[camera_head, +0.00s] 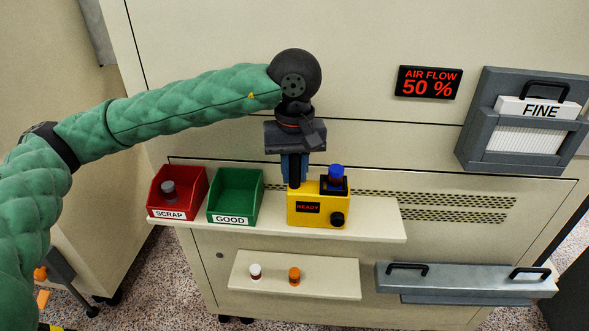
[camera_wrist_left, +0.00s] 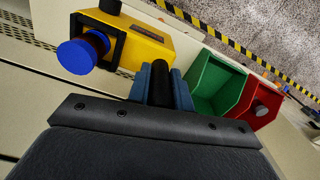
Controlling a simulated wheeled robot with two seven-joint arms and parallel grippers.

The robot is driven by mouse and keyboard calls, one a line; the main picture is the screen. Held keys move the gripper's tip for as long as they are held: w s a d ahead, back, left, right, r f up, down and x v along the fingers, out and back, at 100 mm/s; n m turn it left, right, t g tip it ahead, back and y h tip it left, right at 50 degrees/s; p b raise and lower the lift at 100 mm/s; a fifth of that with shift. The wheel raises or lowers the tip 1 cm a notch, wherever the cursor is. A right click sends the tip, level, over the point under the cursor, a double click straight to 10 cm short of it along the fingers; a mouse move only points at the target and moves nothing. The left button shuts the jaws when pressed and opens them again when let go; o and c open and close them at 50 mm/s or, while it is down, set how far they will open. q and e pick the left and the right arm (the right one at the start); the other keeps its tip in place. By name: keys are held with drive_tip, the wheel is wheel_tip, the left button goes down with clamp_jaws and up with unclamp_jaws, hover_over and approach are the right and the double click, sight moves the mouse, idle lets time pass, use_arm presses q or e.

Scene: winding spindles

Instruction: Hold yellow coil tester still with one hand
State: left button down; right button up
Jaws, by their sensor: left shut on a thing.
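The yellow coil tester (camera_head: 320,213) stands upright on the upper shelf, with a small display reading READY and a black knob at its lower right front. A coil with a blue cap (camera_head: 336,172) sits in the dark holder on its top right. My left gripper (camera_head: 294,178) comes down from above at the tester's left side, its blue fingers shut on a black upright post. In the left wrist view the yellow tester (camera_wrist_left: 145,45) is at upper left, and the black post (camera_wrist_left: 161,84) shows between the fingers. My right gripper is in neither view.
A lower shelf (camera_head: 325,284) carries a white-and-dark spool (camera_head: 255,271) and an orange one (camera_head: 294,276). The upper shelf is bare right of the tester.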

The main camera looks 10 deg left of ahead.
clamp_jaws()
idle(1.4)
